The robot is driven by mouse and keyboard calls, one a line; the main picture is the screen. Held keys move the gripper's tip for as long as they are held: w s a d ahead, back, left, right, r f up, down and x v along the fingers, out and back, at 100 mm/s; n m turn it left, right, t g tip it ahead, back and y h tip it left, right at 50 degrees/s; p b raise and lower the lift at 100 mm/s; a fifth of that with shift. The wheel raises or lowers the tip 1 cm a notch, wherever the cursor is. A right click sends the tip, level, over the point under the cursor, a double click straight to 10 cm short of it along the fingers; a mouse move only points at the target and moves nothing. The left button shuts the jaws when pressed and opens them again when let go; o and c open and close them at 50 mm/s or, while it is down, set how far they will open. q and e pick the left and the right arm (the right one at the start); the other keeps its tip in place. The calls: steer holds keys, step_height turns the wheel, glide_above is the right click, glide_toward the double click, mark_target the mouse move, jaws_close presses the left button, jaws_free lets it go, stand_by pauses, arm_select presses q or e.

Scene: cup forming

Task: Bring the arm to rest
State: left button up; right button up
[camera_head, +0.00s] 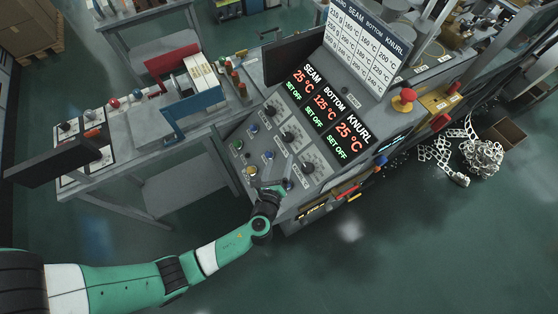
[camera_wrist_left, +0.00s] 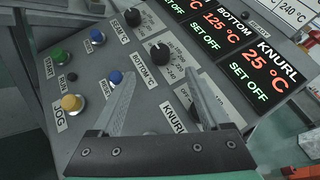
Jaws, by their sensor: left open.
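My left gripper (camera_head: 275,190) is at the lower front edge of the sloped grey control panel (camera_head: 262,137). In the left wrist view my left gripper (camera_wrist_left: 158,66) is open, with nothing between its fingers. The fingers stand over the panel face near the BOTTOM °C knob (camera_wrist_left: 160,52) and a blue button (camera_wrist_left: 115,77); I cannot tell whether they touch it. The display (camera_head: 325,115) reads SEAM 25 °C, BOTTOM 125 °C and KNURL 25 °C, each with SET OFF. My right gripper is not in view.
A yellow JOG button (camera_wrist_left: 71,103) and a green button (camera_wrist_left: 57,55) are left of the fingers. A red mushroom button (camera_head: 403,99) stands on the machine's right. A workbench (camera_head: 130,125) is at left. Open floor (camera_head: 400,250) lies in front.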

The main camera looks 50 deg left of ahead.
arm_select(q)
steer(key=shift+w+a, duration=0.1)
stand_by(0.3)
steer(key=w+a+r+n+t+y, duration=0.15)
steer(key=w+r+n, duration=0.25)
steer(key=r, duration=0.8)
steer(key=w+d+r+n+t, duration=0.1)
steer(key=w+r+n+t, duration=0.2)
steer(key=r, duration=1)
steer(key=w+a+r+n+t, duration=0.1)
steer(key=w+r+n, duration=0.35)
steer(key=r, duration=0.75)
steer(key=s+d+r+n+t, duration=0.1)
steer(key=s+r+n, duration=0.15)
steer(key=r, duration=0.45)
steer(key=s+r+n+t, duration=0.1)
steer(key=r+n+t, duration=0.15)
steer(key=r, duration=0.45)
steer(key=s+d+r+n+t+h, duration=0.2)
steer(key=s+d+r+t+h, duration=0.1)
steer(key=s+d+r+h, duration=0.3)
steer(key=s+d+r+n+t+h, duration=0.2)
steer(key=s+d+r+t+h, duration=0.1)
steer(key=s+r+h, duration=0.4)
step_height(320, 180, up, 13)
steer(key=n+y+p, duration=0.1)
steer(key=p, duration=1.1)
steer(key=shift+w, duration=0.2)
